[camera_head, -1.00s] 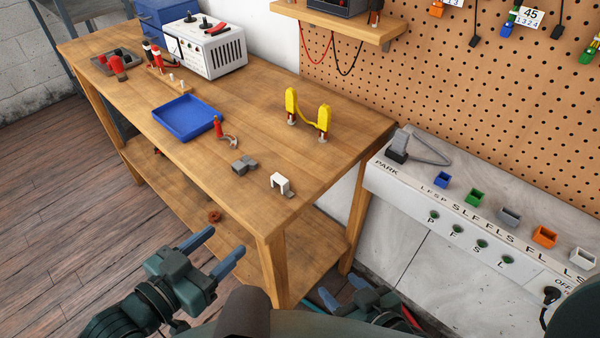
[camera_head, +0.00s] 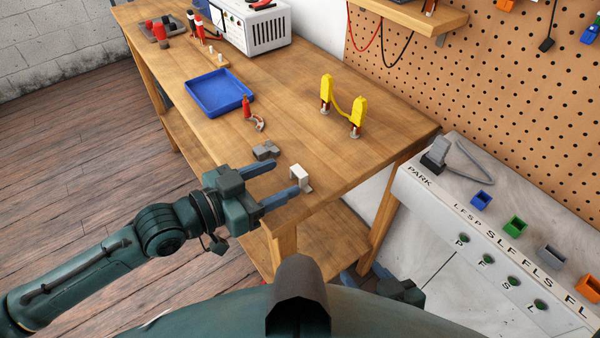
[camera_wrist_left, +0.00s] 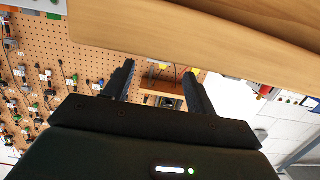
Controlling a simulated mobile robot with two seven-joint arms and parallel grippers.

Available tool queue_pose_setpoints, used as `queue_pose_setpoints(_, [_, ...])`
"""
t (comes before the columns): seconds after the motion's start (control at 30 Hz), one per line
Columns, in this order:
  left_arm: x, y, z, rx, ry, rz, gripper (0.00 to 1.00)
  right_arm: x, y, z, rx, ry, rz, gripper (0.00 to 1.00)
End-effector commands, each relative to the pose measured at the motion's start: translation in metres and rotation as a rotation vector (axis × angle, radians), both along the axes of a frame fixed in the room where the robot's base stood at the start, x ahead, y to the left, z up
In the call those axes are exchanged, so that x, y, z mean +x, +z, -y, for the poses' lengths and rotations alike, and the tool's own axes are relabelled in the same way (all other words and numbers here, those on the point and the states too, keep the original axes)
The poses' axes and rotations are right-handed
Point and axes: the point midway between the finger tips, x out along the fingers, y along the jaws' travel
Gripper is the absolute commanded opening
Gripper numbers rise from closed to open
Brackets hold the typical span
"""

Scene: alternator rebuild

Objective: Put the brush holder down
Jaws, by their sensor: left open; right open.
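Two small parts lie near the bench's front corner: a dark grey stepped block (camera_head: 266,150) and a white bracket-shaped piece (camera_head: 299,175) with a small grey part at its foot. I cannot tell for sure which is the brush holder. My left gripper (camera_head: 288,176) is open and empty at the bench's front edge. One blue finger points toward the grey block, the other ends close to the white piece; contact cannot be made out. In the left wrist view its dark fingers (camera_wrist_left: 158,80) are spread with nothing between them. My right gripper (camera_head: 364,277) is low beside the bench, partly hidden.
A blue tray (camera_head: 246,98) lies empty on the bench (camera_head: 290,95). A white instrument box (camera_head: 268,35) is at the back. A grey labelled panel (camera_head: 450,215) is right of the bench.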

Motion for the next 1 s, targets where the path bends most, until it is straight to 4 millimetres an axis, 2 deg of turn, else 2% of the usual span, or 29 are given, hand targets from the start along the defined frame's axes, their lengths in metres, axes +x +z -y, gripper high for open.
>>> queue_pose_setpoints(0.17, [0.007,-0.002,0.011,-0.001,-0.001,0.0,0.56,0.0,0.0,0.0,-0.003,0.0,-0.002,0.53])
queue_pose_setpoints(0.4, [0.026,-0.009,0.039,-0.001,0.0,0.0,0.56,0.0,0.002,0.001,-0.011,0.002,-0.003,0.53])
queue_pose_setpoints(0.73, [0.03,-0.012,0.045,0.001,0.0,0.0,0.56,0.001,0.001,0.002,-0.014,0.001,-0.003,0.53])
queue_pose_setpoints(1.0, [0.03,-0.012,0.045,0.001,0.0,-0.001,0.34,0.001,0.002,0.002,-0.013,0.001,-0.001,0.53])
